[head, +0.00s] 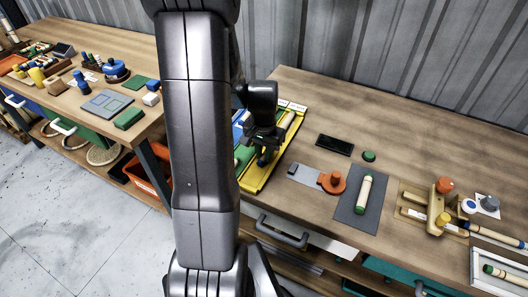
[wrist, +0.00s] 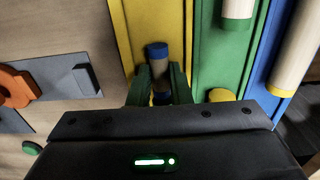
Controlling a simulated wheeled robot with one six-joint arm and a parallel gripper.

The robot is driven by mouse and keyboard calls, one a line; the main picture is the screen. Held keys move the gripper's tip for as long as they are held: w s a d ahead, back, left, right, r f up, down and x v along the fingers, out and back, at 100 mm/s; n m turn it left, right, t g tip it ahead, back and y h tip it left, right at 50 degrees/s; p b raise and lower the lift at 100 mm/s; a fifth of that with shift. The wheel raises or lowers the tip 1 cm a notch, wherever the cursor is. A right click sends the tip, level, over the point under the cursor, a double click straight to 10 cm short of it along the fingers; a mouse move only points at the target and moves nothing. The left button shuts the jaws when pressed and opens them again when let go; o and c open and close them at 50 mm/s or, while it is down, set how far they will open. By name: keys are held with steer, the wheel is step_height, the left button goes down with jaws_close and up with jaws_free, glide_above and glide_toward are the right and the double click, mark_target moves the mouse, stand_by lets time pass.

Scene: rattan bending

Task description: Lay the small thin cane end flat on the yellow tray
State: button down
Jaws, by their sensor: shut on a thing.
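My gripper (wrist: 159,78) has its green fingers closed around a small thin cane end (wrist: 157,51) with a blue tip in the wrist view. The piece lies between the fingers, over the yellow tray (wrist: 165,18). I cannot tell whether it touches the tray floor. In the head view my gripper (head: 262,148) is over the yellow tray (head: 254,184), and my arm hides part of the trays. The held piece shows there only as a small dark blue bit.
Right of the yellow tray in the wrist view are a green tray (wrist: 207,55) and a blue tray (wrist: 267,72) with thicker canes. In the head view, a black box (head: 335,145), an orange tool (head: 332,182) and a grey mat (head: 347,214) with a cane lie to the right.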

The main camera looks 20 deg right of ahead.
mark_target(264, 156)
steer(key=shift+f, duration=0.2)
steer(key=c, duration=1.6)
jaws_free()
step_height(264, 156, up, 12)
steer(key=shift+r, duration=0.25)
